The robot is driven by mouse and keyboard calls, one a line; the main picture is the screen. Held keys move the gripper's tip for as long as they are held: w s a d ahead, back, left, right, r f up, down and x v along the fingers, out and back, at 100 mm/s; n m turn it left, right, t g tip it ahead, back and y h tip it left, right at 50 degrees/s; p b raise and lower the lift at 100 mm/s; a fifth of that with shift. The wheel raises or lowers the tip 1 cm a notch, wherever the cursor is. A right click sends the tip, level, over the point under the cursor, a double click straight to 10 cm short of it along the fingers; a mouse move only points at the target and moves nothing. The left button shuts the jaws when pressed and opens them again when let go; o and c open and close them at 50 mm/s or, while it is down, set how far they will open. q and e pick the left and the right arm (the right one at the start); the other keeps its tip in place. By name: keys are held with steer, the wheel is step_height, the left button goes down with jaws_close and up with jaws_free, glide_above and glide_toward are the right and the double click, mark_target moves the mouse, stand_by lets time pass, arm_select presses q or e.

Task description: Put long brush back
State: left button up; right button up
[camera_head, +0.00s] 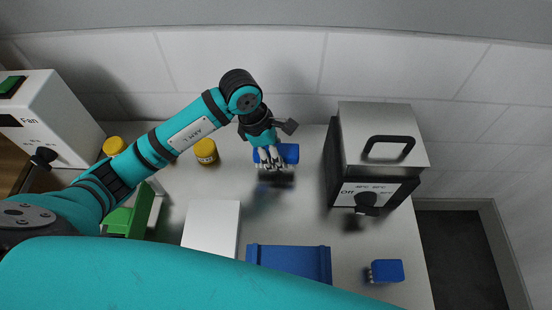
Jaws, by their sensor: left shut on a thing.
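My left gripper (270,160) is over the table, left of the cooker-like box, with its pale fingers pointing down. It is shut on a blue thing (289,152), which appears to be the long brush; its blue part shows beside and behind the fingers. A dark, blurred part shows just below the fingers, and I cannot tell whether it touches the table. The fingers hide much of the brush. My right gripper is not in view.
A metal-topped box (380,140) with a handle and dial stands at the right. A blue tray (290,262), a white block (211,227), a small blue block (388,271), yellow-lidded jar (206,151) and green item (120,222) are around. A fan box (50,110) stands left.

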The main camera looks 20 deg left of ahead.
arm_select(q)
steer(key=shift+f, duration=1.85)
steer(key=o, duration=1.1)
steer(key=shift+s, duration=0.1)
steer(key=shift+r, duration=0.1)
steer(key=v, duration=1.2)
